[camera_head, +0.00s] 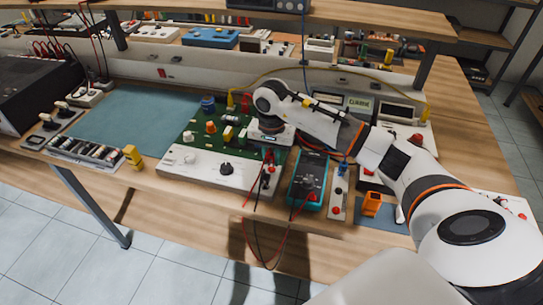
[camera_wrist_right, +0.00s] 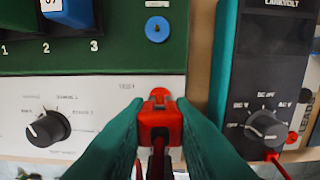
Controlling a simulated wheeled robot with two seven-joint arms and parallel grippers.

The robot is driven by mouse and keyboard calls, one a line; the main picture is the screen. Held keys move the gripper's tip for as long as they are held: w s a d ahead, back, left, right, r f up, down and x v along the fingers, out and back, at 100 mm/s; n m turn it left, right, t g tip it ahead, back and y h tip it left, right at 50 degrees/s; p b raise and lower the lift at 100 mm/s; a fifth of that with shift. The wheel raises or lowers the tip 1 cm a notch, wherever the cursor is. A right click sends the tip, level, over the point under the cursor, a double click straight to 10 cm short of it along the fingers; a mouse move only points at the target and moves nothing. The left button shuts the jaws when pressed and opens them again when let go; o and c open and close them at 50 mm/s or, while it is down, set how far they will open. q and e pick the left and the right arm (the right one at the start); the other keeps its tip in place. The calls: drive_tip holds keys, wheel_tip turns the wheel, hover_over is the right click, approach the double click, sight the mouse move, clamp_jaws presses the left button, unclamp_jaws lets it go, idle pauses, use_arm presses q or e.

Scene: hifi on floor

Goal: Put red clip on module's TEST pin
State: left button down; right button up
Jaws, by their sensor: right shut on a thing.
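My right gripper (camera_wrist_right: 158,140) has its green fingers closed on the red clip (camera_wrist_right: 160,122), seen in the right wrist view with its lead running back between the fingers. The clip lies over the white front panel of the module (camera_wrist_right: 30,85), just right of the printed TEST label. The TEST pin cannot be made out apart from the clip, and I cannot tell whether they touch. In the head view the module (camera_head: 200,170) is a green board with a white panel, and my right gripper (camera_head: 268,172) is above its right end. My left gripper is not in view.
A teal multimeter (camera_head: 308,182) lies just right of the module, with red and black leads hanging over the table's front edge. An orange holder (camera_head: 371,203) stands further right. The blue-green mat (camera_head: 125,115) is mostly clear.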

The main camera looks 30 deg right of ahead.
drive_tip(key=shift+f+b, duration=0.7)
drive_tip(key=shift+f, duration=0.1)
idle(0.6)
drive_tip(key=o, duration=0.9)
wheel_tip(320, 180, up, 12)
drive_tip(key=shift+r+b, duration=0.1)
drive_tip(key=shift+b, duration=0.55)
